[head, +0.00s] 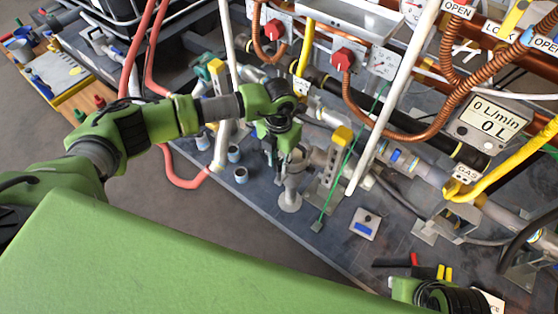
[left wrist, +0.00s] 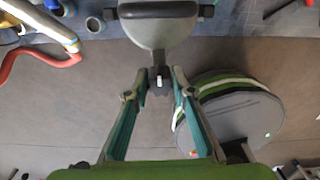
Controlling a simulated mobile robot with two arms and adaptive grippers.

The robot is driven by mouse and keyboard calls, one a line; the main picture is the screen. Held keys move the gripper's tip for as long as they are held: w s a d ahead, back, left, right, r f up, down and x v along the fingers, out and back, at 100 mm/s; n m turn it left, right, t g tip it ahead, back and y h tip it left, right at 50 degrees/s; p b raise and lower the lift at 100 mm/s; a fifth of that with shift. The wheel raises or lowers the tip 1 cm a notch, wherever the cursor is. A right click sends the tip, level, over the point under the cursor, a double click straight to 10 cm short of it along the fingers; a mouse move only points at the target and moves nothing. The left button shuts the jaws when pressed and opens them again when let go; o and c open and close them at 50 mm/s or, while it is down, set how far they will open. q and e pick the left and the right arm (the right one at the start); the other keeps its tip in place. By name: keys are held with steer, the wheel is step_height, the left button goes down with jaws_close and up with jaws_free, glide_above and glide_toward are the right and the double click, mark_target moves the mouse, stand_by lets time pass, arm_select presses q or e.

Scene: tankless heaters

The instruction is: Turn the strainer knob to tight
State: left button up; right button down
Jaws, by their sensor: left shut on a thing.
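My left gripper (head: 283,150) reaches down over the grey strainer (head: 291,185) in the pipework, which stands on a round foot on the dark bench. In the left wrist view its teal fingers (left wrist: 161,82) converge from both sides on a small dark part with a pale tip, at the end of a grey body. I take this small part to be the strainer knob (left wrist: 158,78); its tight mark cannot be read. In the head view the fingers and the arm hide the knob. My right gripper does not show; only part of my right arm is at the lower right.
A yellow-topped bracket (head: 331,165) and a white pole (head: 395,95) stand close to the right of the left gripper. Blue-grey cups (head: 235,154) and a red hose (head: 180,183) lie to its left. A small grey box (head: 365,223) sits on the bench.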

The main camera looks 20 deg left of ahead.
mark_target(279, 161)
arm_select(q)
steer(key=o, duration=1.1)
steer(key=shift+o, duration=0.2)
steer(key=shift+r, duration=0.15)
step_height(279, 161, up, 12)
steer(key=shift+s+f, duration=0.1)
steer(key=shift+f, duration=0.1)
